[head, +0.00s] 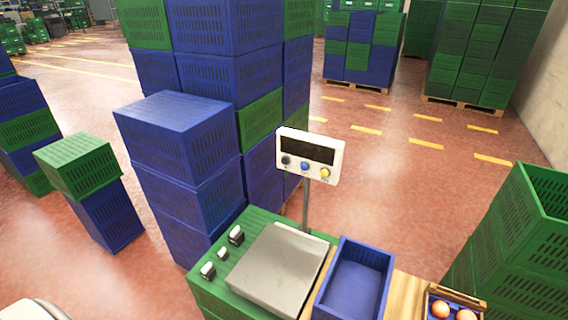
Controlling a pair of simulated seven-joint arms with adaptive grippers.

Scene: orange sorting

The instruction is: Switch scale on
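The scale has a flat grey weighing plate (280,268) on top of a green crate (222,290). Its white display head (332,150) stands on a thin post behind the plate. The display screen (307,149) is dark, with no digits visible. Below the screen sit a black button (286,160), a blue button (304,166) and a yellow button (325,173). The plate is empty. Neither gripper is in view; only a pale rounded part shows at the bottom left corner, and I cannot tell what it is.
An empty blue crate (378,262) sits right of the plate. A small box (457,295) with oranges (440,309) is at the bottom right. Tall blue crate stacks (180,130) stand close behind and left. Green crates (530,235) rise at the right.

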